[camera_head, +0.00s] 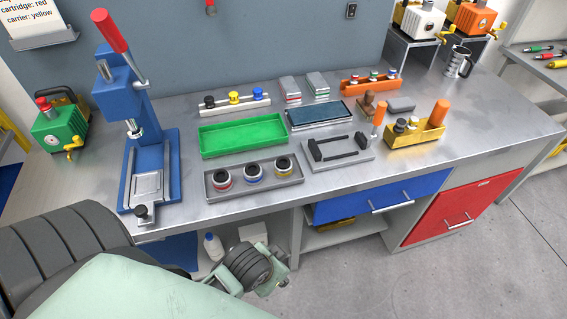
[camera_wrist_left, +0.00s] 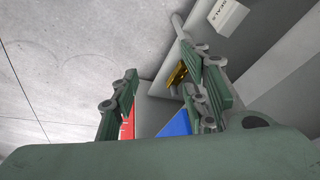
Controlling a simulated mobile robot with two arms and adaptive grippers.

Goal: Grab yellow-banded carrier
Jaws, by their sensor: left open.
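Three dark-topped round carriers sit in a row in a grey tray (camera_head: 240,190) near the front of the bench in the head view. The right one, the yellow-banded carrier (camera_head: 284,168), shows a yellowish band; the left one (camera_head: 221,181) has a red band and the middle one (camera_head: 252,174) a bluish band. My left gripper (camera_wrist_left: 162,98) is open and empty in the left wrist view, its fingers apart. It is away from the carriers, which do not show in that view. In the head view my left arm is low, in front of the bench; its fingertips cannot be made out.
A blue press (camera_head: 122,95) stands left of the tray. A green tray (camera_head: 243,136) lies behind it, and a grey fixture (camera_head: 338,153) with dark bars is to its right. A blue drawer (camera_head: 380,197) and red drawer (camera_head: 462,212) are below. Floor in front is clear.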

